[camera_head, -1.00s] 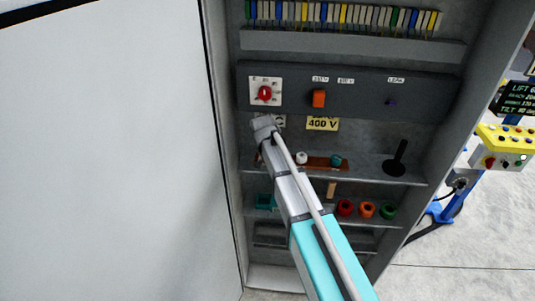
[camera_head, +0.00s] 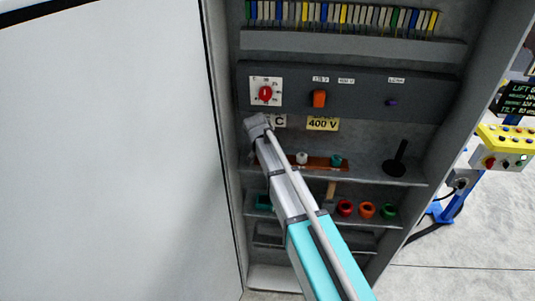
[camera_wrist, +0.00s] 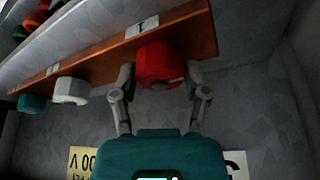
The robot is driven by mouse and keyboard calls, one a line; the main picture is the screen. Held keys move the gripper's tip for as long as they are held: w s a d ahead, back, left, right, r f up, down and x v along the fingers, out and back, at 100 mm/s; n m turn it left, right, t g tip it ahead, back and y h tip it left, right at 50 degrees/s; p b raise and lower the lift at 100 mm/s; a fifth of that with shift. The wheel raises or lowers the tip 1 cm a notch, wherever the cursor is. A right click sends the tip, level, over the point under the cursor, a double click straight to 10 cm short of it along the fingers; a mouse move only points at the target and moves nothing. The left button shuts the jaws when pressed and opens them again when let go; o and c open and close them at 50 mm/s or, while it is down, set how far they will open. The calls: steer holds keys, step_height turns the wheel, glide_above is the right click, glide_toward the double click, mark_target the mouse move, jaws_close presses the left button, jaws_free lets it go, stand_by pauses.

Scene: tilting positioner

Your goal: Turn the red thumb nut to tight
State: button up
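The red thumb nut (camera_wrist: 160,65) sits on a copper-brown bar (camera_wrist: 105,52) in the wrist view. My gripper (camera_wrist: 160,78) has one finger on each side of the nut, and both fingertips appear to touch its sides. In the head view, my gripper (camera_head: 258,130) is at the left part of the same bar (camera_head: 319,163) and hides the red nut. A white nut (camera_wrist: 71,91) and a teal nut (camera_wrist: 32,102) stand farther along the bar. A small white label (camera_wrist: 142,27) is on the bar by the red nut; its mark is hard to read.
Above is a dark panel (camera_head: 440,96) with a red dial (camera_head: 265,93) and an orange switch (camera_head: 319,98). A yellow 400 V sign (camera_head: 322,124) hangs below it. A black lever (camera_head: 399,155) stands right of the bar. Coloured rings (camera_head: 367,210) lie on the shelf below.

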steer(key=o, duration=0.4)
steer(key=shift+o, duration=0.2)
steer(key=shift+n, duration=0.4)
steer(key=shift+n+y, duration=0.8)
steer(key=shift+n, duration=0.7)
steer(key=shift+d+n+y, duration=0.1)
steer(key=shift+n+y, duration=0.6)
steer(key=shift+n, duration=1.3)
steer(key=p+v, duration=1.2)
steer(key=v, duration=0.1)
steer(key=shift+s+r+p, duration=0.25)
steer(key=shift+r+p, duration=0.05)
steer(key=shift+p, duration=0.05)
